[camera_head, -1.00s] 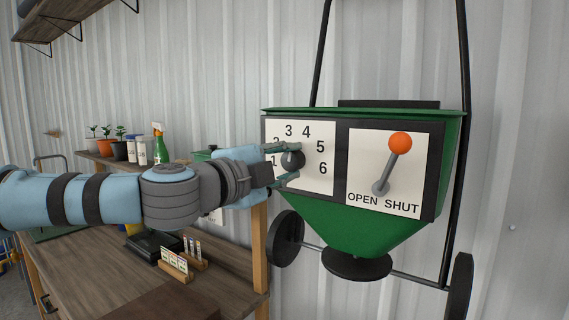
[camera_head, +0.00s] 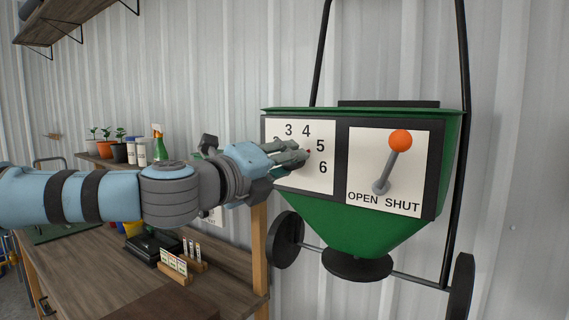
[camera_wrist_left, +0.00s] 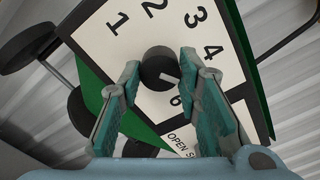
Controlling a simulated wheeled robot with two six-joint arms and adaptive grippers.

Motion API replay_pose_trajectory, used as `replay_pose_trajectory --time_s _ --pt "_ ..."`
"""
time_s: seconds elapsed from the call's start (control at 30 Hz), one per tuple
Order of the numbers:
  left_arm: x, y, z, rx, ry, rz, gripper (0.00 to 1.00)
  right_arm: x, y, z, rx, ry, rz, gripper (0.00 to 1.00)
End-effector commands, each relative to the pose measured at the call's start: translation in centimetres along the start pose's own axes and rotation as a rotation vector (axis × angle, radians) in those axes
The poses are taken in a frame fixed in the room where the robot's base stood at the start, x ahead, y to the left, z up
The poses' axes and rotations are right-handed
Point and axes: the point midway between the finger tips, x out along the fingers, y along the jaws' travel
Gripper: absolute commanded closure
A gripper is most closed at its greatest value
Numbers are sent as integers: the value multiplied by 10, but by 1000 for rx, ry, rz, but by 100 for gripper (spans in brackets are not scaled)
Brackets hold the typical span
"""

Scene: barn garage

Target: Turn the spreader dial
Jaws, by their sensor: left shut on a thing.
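The green spreader (camera_head: 350,225) has a white number plate (camera_head: 312,181) marked 1 to 6 on its left front. The black round dial (camera_wrist_left: 158,65) sits on that plate. My left gripper (camera_head: 302,153) is at the dial, with its fingers on either side of it; they hide most of it in the head view. In the left wrist view the fingers (camera_wrist_left: 159,72) flank the dial. Its white pointer line aims toward the right finger, on the 5–6 side; the 5 is hidden there. My right gripper is out of view.
An orange-knobbed lever (camera_head: 400,141) stands on the OPEN/SHUT plate (camera_head: 415,175) just right of the number plate. A wooden workbench (camera_head: 110,265) with small items is below my left arm. Potted plants and bottles stand on a shelf (camera_head: 100,161) behind.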

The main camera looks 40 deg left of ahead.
Motion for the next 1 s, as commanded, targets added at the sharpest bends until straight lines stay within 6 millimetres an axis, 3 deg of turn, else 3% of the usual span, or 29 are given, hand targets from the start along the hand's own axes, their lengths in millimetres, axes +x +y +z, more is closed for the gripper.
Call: replay_pose_trajectory --time_s 0.6,0.63,0.73,1.0 --pt "0 -2 4 51 -10 -4 97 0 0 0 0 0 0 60" --pt "0 -2 4 51 -10 -4 66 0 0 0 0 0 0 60" --pt "0 -2 3 50 -8 -3 50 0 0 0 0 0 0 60" --pt "0 -1 2 49 -4 -1 49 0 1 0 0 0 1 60"
